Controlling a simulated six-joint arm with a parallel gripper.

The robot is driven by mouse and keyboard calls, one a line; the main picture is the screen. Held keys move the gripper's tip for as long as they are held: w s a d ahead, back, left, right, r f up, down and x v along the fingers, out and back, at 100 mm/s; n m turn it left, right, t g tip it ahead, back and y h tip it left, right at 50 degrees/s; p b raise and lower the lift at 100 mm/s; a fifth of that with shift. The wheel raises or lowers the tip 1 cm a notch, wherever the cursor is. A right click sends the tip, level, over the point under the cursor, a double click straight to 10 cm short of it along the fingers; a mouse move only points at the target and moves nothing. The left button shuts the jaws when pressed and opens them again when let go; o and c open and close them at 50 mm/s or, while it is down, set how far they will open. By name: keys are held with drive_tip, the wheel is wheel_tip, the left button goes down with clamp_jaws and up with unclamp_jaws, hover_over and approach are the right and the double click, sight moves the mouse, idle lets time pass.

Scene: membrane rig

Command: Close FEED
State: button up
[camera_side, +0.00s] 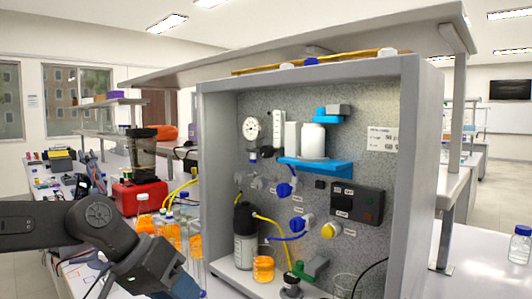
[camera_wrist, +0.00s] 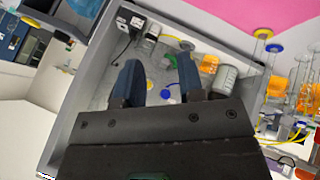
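The rig's upright panel (camera_side: 340,185) carries a blue-handled valve (camera_side: 285,190), a second blue-handled valve (camera_side: 298,223) below it, and a yellow-handled valve (camera_side: 330,230) at lower right. Small labels sit by the valves, but I cannot read which one says FEED. In the wrist view, a blue handle (camera_wrist: 165,94) and a yellow handle (camera_wrist: 175,86) show between and beyond my fingers. My gripper (camera_wrist: 160,82) is open, with nothing between its fingers. In the side view my gripper (camera_side: 188,285) is at lower left, outside the cabinet and apart from the valves.
The grey cabinet wall (camera_side: 213,175) stands between my arm and the panel. Inside are a dark-topped bottle (camera_side: 245,240), an orange jar (camera_side: 263,268), a blue shelf (camera_side: 315,167) and loose tubing. A switch box (camera_side: 357,203) is at right.

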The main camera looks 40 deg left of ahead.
drive_tip(key=o, duration=0.3)
drive_tip(key=w+r+n+t+h, duration=0.2)
drive_tip(key=w+r+n, duration=0.3)
drive_tip(key=w+r, duration=0.1)
drive_tip(key=shift+w, duration=0.4)
drive_tip(key=shift+o, duration=1)
drive_tip(key=w+a+r+n+t+h, duration=0.1)
drive_tip(key=w+a+r+n+t, duration=0.1)
drive_tip(key=w+r+n, duration=0.3)
drive_tip(key=shift+w+a+r+n+t, duration=0.2)
drive_tip(key=shift+w+a+n+t, duration=0.15)
drive_tip(key=shift+w+n, duration=0.3)
drive_tip(key=n+t+y, duration=0.5)
drive_tip(key=n+t, duration=0.2)
drive_tip(key=n, duration=1.1)
approach(264, 152)
drive_tip(key=shift+g, duration=0.25)
drive_tip(key=w, duration=0.7)
drive_tip(key=w+d, duration=0.1)
drive_tip(key=w, duration=0.3)
drive_tip(key=shift+r, duration=0.25)
drive_tip(key=shift+c, duration=0.3)
drive_tip(key=c, duration=0.8)
